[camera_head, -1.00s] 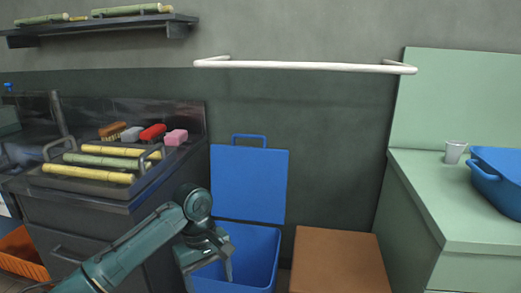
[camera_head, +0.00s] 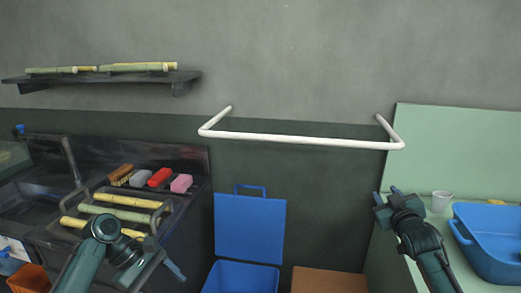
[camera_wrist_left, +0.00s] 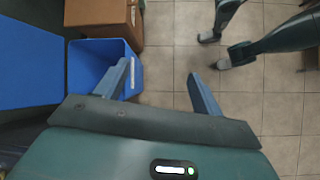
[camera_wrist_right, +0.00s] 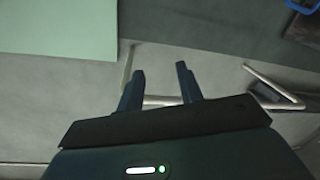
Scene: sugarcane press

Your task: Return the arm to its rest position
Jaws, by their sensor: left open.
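My left arm comes in at the lower left of the head view, in front of the sink counter. Its gripper (camera_head: 180,272) is beside the blue bin; in the left wrist view its two fingers (camera_wrist_left: 160,75) are apart with nothing between them. My right arm rises at the right of the head view, and its gripper (camera_head: 387,194) points up in front of the green counter's left end. In the right wrist view its fingers (camera_wrist_right: 160,72) are apart and empty.
A blue bin (camera_head: 240,279) with its lid up stands beside a brown box (camera_head: 328,282). A white rail (camera_head: 300,140) juts from the wall. A blue tub (camera_head: 490,245) and cup (camera_head: 441,201) stand right.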

